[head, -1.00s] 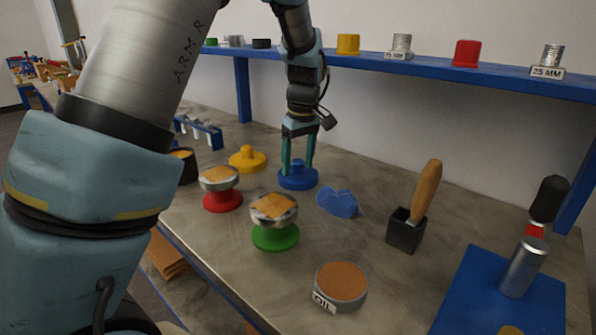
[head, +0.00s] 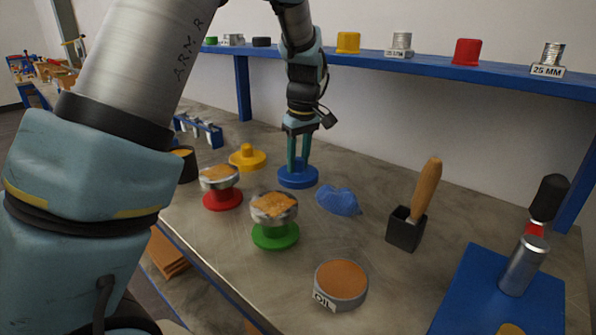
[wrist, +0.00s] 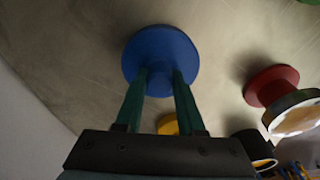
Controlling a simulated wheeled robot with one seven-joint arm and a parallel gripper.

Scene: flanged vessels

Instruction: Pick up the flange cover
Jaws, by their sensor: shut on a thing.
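The blue flange cover (head: 298,177) is a round disc with a central knob, lying flat on the bench in the head view. It also shows in the wrist view (wrist: 160,50), straight ahead of the fingers. My gripper (head: 298,160) points down over it, its two green fingers shut on the knob. In the wrist view the fingertips (wrist: 160,75) close in on the knob from both sides and hide most of it. The disc appears to rest on the bench; I see no gap beneath it.
A yellow flange cover (head: 247,158) lies to the left. Vessels on a red base (head: 222,198) and a green base (head: 275,236) stand in front. A blue cloth (head: 339,201) lies close on the right, with a brush holder (head: 405,231) beyond. A blue shelf (head: 430,68) runs behind.

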